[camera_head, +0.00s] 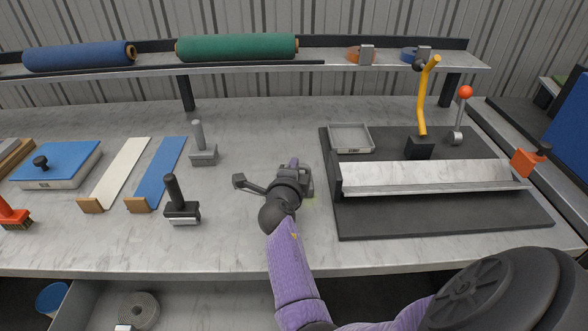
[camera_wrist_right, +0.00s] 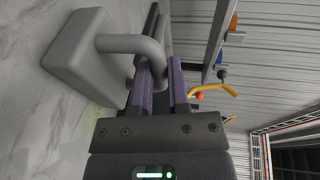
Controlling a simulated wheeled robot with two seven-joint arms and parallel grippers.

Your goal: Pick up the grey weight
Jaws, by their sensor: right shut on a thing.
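The grey weight (camera_wrist_right: 84,62), a block with a bent bar handle (camera_wrist_right: 135,43), fills the upper left of the right wrist view. My right gripper (camera_wrist_right: 162,75) has its purple fingers at the handle's end and is shut on it. In the head view my right gripper (camera_head: 297,172) is over the middle of the bench, left of the dark mat. There the gripper mostly hides the weight. I cannot tell whether the weight touches the bench. My left gripper is not in view.
The dark mat (camera_head: 440,222) holds a metal trough (camera_head: 430,178), a small tray (camera_head: 350,138) and a yellow lever (camera_head: 422,98). Left are a grey-handled tool (camera_head: 203,155), a black-handled tool (camera_head: 181,208) and blue and white strips. Blue and green rolls (camera_head: 238,47) lie on the shelf behind.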

